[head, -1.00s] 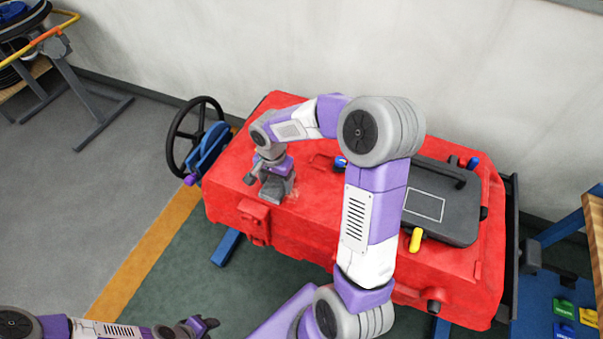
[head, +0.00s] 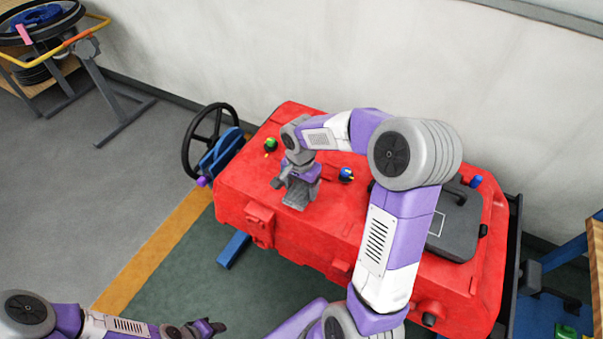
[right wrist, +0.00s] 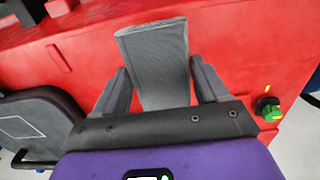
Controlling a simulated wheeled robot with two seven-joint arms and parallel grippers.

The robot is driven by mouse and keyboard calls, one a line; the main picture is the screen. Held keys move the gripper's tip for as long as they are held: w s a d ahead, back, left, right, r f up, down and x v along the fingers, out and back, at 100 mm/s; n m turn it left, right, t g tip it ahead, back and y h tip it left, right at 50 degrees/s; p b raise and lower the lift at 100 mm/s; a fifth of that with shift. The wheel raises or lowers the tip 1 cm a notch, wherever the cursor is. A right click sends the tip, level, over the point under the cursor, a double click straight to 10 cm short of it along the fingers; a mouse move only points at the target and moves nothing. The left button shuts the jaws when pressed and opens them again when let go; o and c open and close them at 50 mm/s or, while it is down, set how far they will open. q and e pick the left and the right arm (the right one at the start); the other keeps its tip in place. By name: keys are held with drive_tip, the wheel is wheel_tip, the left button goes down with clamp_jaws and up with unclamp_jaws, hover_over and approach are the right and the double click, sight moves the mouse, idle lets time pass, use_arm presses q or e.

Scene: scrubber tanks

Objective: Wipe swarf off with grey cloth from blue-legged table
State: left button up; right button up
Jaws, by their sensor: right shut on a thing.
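My right gripper (head: 298,192) is over the left part of the red top, pointing down. It is shut on the grey cloth (right wrist: 155,62), which shows as a flat grey slab between the two fingers in the right wrist view. In the head view the cloth is hard to tell from the grey fingers. I cannot tell whether it touches the red surface. I can make out no swarf. My left gripper (head: 208,327) is low at the left, away from the table; its jaws are unclear.
A green knob (head: 270,146) and a blue knob (head: 346,175) stand on the red top either side of my right gripper. A black case (head: 455,228) lies to the right, partly behind my arm. A handwheel (head: 210,140) is at the left end. The wall stands close behind.

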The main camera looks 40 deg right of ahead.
drive_tip(key=shift+r+p, duration=1.45)
drive_tip(key=shift+r, duration=0.85)
drive_tip(key=shift+f, duration=0.1)
